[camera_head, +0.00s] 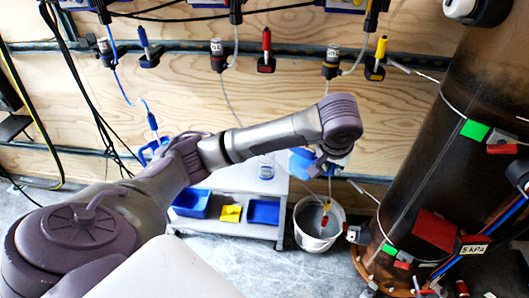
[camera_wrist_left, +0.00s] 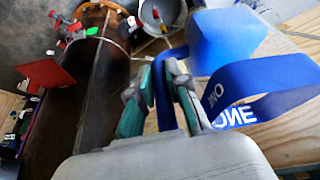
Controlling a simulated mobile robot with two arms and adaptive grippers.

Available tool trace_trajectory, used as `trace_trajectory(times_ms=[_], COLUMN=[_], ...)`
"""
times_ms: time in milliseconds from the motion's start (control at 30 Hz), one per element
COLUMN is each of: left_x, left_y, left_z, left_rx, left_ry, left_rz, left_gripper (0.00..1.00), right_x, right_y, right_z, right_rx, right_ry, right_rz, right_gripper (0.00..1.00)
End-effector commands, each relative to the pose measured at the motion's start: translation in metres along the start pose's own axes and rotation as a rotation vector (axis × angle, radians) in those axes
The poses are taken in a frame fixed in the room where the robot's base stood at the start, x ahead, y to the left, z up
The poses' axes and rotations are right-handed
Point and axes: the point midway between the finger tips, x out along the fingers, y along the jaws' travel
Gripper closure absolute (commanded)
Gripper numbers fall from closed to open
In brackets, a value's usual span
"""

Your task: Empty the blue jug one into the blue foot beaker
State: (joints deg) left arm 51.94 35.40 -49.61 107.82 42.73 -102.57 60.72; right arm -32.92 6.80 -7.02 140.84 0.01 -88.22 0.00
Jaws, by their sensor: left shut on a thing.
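The blue jug one (camera_head: 301,163) is in my left gripper (camera_head: 324,164), above the right end of the white table. In the left wrist view my left gripper (camera_wrist_left: 164,80) is shut on the handle of the jug (camera_wrist_left: 225,40), and a blue band marked "ONE" shows beside it. A clear beaker (camera_head: 266,166) stands on the table, left of the jug and apart from it. It appears to be the blue foot beaker, but its foot is too small to tell clearly. The jug's inside is hidden. My right gripper is not in view.
The white table (camera_head: 235,178) has blue bins (camera_head: 263,211) and a yellow bin (camera_head: 230,213) below. A white bucket (camera_head: 309,241) stands right of it, with hanging tubes. A large dark column (camera_head: 430,140) is at right. Another blue vessel (camera_head: 151,150) is at left.

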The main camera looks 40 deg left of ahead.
Motion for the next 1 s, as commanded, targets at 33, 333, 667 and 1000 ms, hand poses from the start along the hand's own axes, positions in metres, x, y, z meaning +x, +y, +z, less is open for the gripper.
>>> trace_trajectory(times_ms=[33,333,667,1000], left_x=[0.01,0.071,0.138,0.201], left_y=[0.003,0.007,0.003,-0.013], left_z=[-0.011,-0.06,-0.093,-0.102], left_rx=[-0.028,-0.179,-0.325,-0.446], left_ry=[0.0,-0.001,-0.002,-0.004], left_rz=[-0.011,-0.078,-0.141,-0.195], left_gripper=[1.0,1.0,1.0,1.0], right_x=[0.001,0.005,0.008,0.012], right_y=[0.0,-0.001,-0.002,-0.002], right_z=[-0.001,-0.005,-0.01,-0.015], right_rx=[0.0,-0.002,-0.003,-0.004], right_ry=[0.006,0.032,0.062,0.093], right_rz=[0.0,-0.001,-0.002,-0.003], right_gripper=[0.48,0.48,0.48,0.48])
